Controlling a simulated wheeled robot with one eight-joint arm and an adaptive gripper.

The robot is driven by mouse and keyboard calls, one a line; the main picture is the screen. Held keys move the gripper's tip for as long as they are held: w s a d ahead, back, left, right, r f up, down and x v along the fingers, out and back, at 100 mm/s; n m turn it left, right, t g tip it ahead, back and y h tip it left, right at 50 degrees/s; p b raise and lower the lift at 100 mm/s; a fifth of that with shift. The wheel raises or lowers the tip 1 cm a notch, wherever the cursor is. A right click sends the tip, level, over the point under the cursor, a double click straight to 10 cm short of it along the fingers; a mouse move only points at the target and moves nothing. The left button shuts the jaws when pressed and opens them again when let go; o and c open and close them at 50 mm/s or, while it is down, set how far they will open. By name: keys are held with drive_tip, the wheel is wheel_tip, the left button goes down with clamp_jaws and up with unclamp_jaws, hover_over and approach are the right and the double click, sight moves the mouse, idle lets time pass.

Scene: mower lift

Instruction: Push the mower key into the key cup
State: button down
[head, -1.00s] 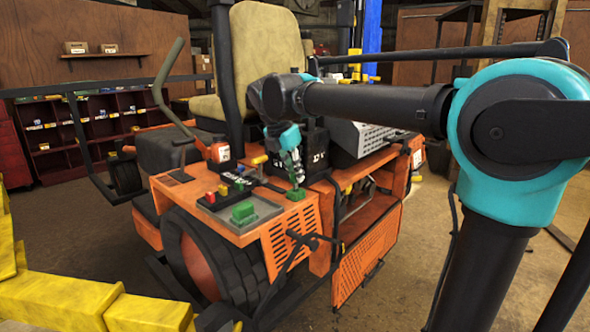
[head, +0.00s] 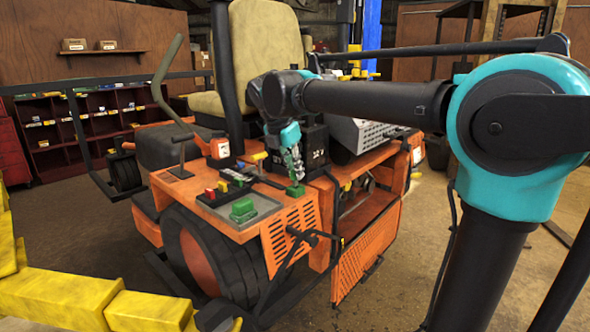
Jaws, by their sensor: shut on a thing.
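My gripper (head: 295,178) points down over the right corner of the orange mower's (head: 205,215) side deck. Its fingers are shut, and a small green piece (head: 296,191) is right at the fingertips, low against the deck. The fingers and the small scale hide the grip, so I cannot tell how much of this green piece is key and how much is cup. A larger green block (head: 243,211) sits in a shallow grey tray (head: 263,208) to the left of my gripper.
Small red and yellow parts (head: 211,193) stand in a dark holder left of the tray. An orange-and-white container (head: 219,148) stands behind them. The seat (head: 265,60) and a black box (head: 314,148) are behind my gripper. A yellow beam (head: 60,300) crosses the lower left.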

drive_tip(key=shift+f, duration=1.15)
idle(0.4)
drive_tip(key=c, duration=1.5)
unclamp_jaws()
drive_tip(key=shift+o, duration=0.2)
drive_tip(key=v, duration=1.2)
